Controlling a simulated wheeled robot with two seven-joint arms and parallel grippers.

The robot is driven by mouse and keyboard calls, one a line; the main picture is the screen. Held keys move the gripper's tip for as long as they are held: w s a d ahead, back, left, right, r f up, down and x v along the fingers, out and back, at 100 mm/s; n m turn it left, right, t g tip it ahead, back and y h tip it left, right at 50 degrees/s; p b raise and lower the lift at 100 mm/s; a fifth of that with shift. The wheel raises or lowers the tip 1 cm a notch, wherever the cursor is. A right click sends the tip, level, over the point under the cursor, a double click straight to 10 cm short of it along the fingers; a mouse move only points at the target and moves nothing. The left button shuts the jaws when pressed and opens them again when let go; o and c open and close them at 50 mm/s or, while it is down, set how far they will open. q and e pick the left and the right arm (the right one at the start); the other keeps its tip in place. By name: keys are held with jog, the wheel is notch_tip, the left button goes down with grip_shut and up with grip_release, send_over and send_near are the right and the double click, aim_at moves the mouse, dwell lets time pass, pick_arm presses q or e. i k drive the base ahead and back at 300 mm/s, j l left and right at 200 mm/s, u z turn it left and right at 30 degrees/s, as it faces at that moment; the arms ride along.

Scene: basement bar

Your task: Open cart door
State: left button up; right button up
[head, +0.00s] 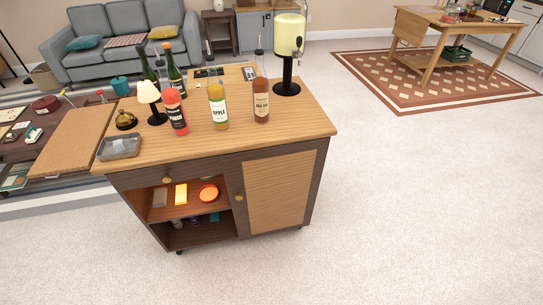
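The cart (210,150) is a low bar cart with a wooden top and dark frame, standing in the middle of the head view. Its door (282,192), a light wood-grain panel in a dark frame, fills the right part of the front and looks shut, flush with the front. A small round brass-coloured knob (239,198) sits at the door's left edge. Left of the door is an open compartment (190,212) with a shelf holding small items. Another knob (167,180) is on a dark front strip above it. Neither of my grippers is in view.
A cluttered low table (75,140) is at left, a sofa (125,40) behind. The pale floor (400,220) in front and right is clear.

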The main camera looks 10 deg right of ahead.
aim_at(273, 189)
jog(key=i+l, duration=0.3)
jog(key=l, duration=0.15)
jog(key=i+l, duration=0.35)
jog(key=l+u, duration=0.05)
